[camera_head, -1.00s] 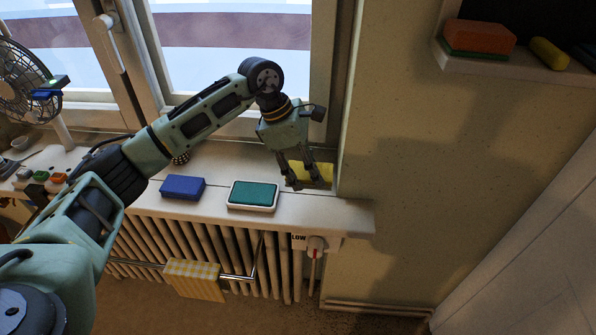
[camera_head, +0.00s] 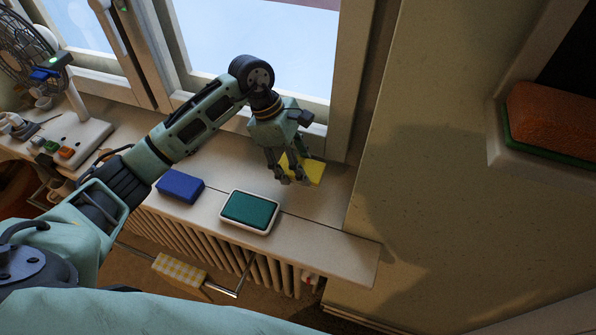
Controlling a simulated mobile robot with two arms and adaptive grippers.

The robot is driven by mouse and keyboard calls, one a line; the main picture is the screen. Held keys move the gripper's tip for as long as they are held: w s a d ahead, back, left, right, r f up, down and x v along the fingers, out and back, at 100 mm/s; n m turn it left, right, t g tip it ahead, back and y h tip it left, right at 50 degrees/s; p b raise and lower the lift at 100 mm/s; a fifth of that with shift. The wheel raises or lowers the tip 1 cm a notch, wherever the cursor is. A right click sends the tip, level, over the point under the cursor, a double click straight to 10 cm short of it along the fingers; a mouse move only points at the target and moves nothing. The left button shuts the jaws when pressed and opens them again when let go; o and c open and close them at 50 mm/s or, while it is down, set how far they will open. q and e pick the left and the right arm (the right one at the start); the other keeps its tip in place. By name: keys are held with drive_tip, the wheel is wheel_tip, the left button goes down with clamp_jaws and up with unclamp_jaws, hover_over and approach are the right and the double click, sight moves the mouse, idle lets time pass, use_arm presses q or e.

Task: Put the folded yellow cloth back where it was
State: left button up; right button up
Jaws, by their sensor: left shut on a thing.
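The folded yellow cloth (camera_head: 313,170) is at the right end of the windowsill, near the window frame and wall corner. My left gripper (camera_head: 287,179) points down and is shut on its near left side. The fingers hide part of the cloth, and I cannot tell whether it rests on the sill or is just above it. My right gripper is not in view.
A blue block (camera_head: 180,186) and a green pad in a white tray (camera_head: 235,228) lie on the sill (camera_head: 330,245). A yellow checked cloth (camera_head: 178,269) hangs on the radiator rail below. A fan (camera_head: 25,55) stands left. An orange sponge (camera_head: 550,118) is on a shelf at right.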

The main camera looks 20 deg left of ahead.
use_arm(q)
drive_tip(key=shift+f, duration=0.75)
wheel_tip(320, 180, down, 3)
drive_tip(key=shift+w+f+p, duration=0.1)
drive_tip(key=shift+p, duration=0.45)
drive_tip(key=shift+f, duration=0.25)
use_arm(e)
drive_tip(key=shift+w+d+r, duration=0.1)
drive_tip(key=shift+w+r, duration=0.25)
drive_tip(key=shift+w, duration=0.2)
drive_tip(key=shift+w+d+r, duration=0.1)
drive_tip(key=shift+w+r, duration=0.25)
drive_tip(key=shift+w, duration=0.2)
use_arm(q)
drive_tip(key=shift+f+b, duration=0.25)
drive_tip(key=shift+b, duration=0.05)
drive_tip(key=o, duration=1)
drive_tip(key=shift+r, duration=0.15)
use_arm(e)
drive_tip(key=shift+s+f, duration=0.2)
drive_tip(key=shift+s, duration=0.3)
use_arm(q)
drive_tip(key=shift+o, duration=0.2)
